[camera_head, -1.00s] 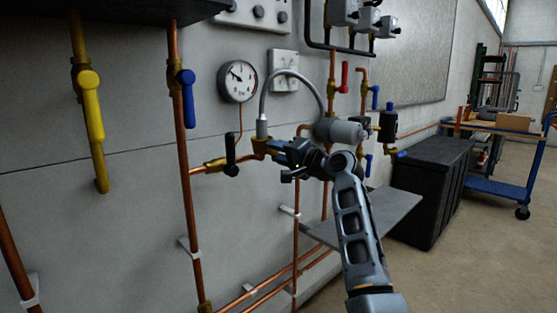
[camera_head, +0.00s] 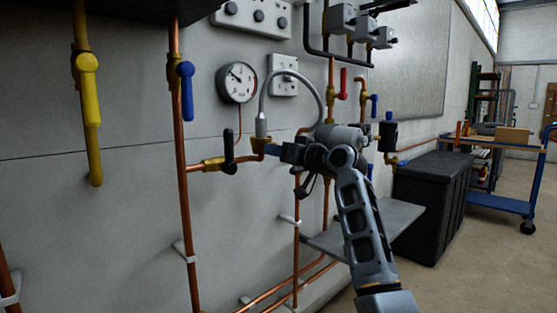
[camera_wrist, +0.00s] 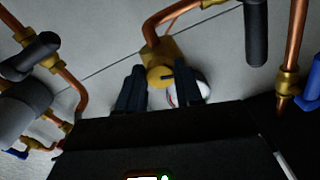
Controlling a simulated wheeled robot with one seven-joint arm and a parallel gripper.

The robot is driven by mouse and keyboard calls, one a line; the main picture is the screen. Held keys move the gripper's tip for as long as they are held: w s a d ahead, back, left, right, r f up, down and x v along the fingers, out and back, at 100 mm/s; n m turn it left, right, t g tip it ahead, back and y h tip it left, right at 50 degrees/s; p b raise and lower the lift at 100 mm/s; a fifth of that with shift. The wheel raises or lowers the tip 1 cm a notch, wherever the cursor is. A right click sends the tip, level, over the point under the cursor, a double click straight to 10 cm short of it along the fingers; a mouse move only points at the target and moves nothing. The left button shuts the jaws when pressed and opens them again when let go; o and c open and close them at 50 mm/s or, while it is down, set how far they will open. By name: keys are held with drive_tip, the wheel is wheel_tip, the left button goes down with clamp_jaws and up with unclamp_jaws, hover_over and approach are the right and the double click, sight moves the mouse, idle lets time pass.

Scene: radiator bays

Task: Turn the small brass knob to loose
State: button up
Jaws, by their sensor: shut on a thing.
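The small brass knob (camera_wrist: 156,75) shows in the wrist view as a round yellow brass piece with a dark mark, on a brass fitting (camera_wrist: 158,48) at the end of a copper pipe. My gripper (camera_wrist: 160,88) has one dark finger on each side of the knob and is shut on it. In the head view my gripper (camera_head: 279,151) reaches in from the right to the brass fitting beside the black-handled valve. The knob itself is hidden there by the fingers.
A black lever (camera_head: 229,152) stands just left of my gripper. A blue lever (camera_head: 186,90) and a yellow lever (camera_head: 89,90) are farther left. A grey shelf (camera_head: 385,225) juts out below right.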

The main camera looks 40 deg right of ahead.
drive_tip(key=shift+f+n+b, duration=0.2)
drive_tip(key=shift+n+b, duration=0.6)
drive_tip(key=shift+n, duration=0.7)
drive_tip(key=o, duration=1)
drive_tip(key=shift+r, duration=0.1)
drive_tip(key=s, duration=0.7)
drive_tip(key=shift+s+d+p, duration=0.15)
drive_tip(key=shift+s+p, duration=0.2)
drive_tip(key=shift+p, duration=0.05)
